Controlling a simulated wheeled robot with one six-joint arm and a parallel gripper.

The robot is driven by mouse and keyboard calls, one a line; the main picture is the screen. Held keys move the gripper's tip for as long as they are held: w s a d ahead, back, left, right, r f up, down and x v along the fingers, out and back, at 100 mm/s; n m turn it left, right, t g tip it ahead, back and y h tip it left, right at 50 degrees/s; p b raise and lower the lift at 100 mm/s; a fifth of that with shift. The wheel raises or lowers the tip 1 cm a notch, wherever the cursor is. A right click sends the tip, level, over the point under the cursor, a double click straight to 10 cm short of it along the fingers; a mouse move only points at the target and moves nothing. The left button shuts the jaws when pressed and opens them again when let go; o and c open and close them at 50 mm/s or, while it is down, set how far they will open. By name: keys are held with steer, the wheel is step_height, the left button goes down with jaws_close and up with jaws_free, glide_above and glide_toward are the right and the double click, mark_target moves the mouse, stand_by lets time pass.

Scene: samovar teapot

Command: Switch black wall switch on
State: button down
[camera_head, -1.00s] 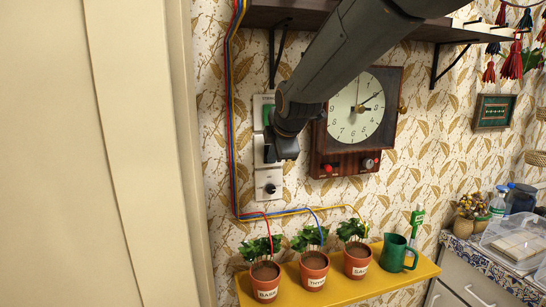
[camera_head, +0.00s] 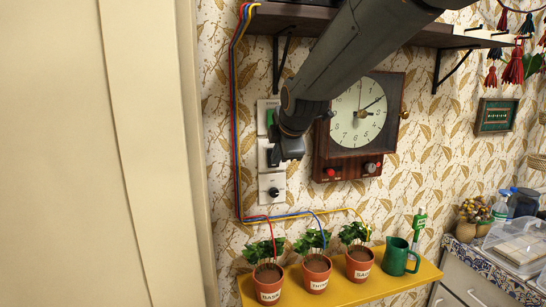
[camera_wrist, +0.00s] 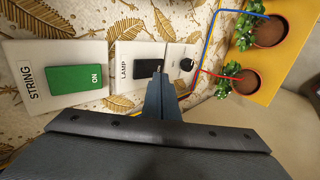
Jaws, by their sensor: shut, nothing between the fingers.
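The black wall switch (camera_wrist: 147,69) sits on a white plate marked LAMP (camera_wrist: 124,70) in the wrist view. In the head view, its plate (camera_head: 263,158) is partly behind my gripper, which hides the switch. My gripper (camera_wrist: 160,80) is shut and empty, with its narrow fingertips right at the black switch, overlapping its edge in the wrist view. I cannot tell whether they touch it. My gripper (camera_head: 274,158) is in front of the switch column in the head view. Whether the black switch is on or off is unclear.
A green switch (camera_wrist: 77,78) marked ON sits on the STRING plate beside it. A black knob (camera_head: 273,192) is below. A clock (camera_head: 360,115) hangs right of my arm. A yellow shelf (camera_head: 345,293) holds potted plants and a green jug (camera_head: 398,256).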

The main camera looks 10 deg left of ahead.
steer(key=b+v, duration=0.3)
steer(key=v, duration=0.8)
steer(key=shift+s+d+f, duration=0.25)
steer(key=shift+s+d, duration=0.05)
steer(key=shift+s, duration=0.1)
